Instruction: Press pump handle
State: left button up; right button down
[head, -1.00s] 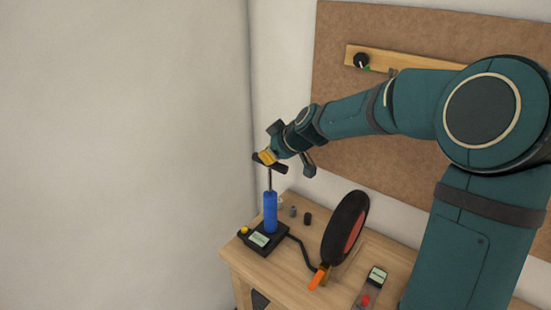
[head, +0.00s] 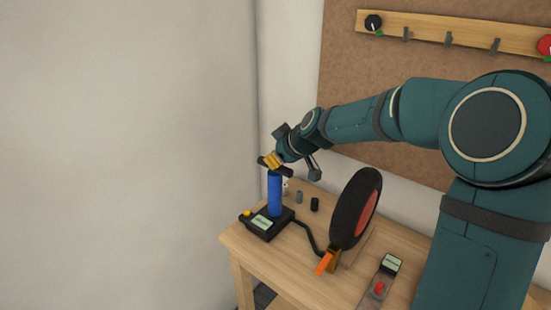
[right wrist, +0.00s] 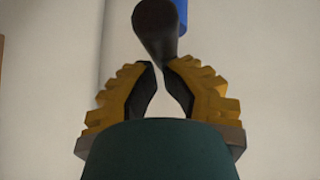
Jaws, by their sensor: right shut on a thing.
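The pump has a blue cylinder (head: 274,195) standing upright on a black base with a small display (head: 262,222). Its black crossbar handle (head: 284,170) sits low, close above the cylinder top, with almost no rod showing. My right gripper (head: 272,160) is at the handle, its yellow fingers shut on it. In the right wrist view the dark handle (right wrist: 156,30) runs away from between the fingertips (right wrist: 163,68), with a bit of the blue cylinder (right wrist: 181,14) behind it. My left gripper is not in view.
Small dark caps (head: 314,204) and a device with a red button (head: 379,287) are on the wooden table (head: 290,283). A wall meets the left side.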

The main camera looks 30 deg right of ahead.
jog(key=shift+d+f, duration=0.1)
jog(key=shift+r, duration=0.2)
jog(key=r+p, duration=0.2)
jog(key=r, duration=0.1)
jog(key=r+p, duration=0.1)
jog(key=shift+s+a+r+p, duration=0.25)
jog(key=shift+s+r+p, duration=0.05)
jog(key=shift+s+r, duration=0.05)
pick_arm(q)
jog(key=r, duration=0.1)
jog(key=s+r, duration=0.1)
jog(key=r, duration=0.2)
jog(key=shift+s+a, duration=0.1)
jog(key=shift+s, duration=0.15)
pick_arm(e)
jog(key=v, duration=0.9)
jog(key=shift+f, duration=0.1)
dwell(0.5)
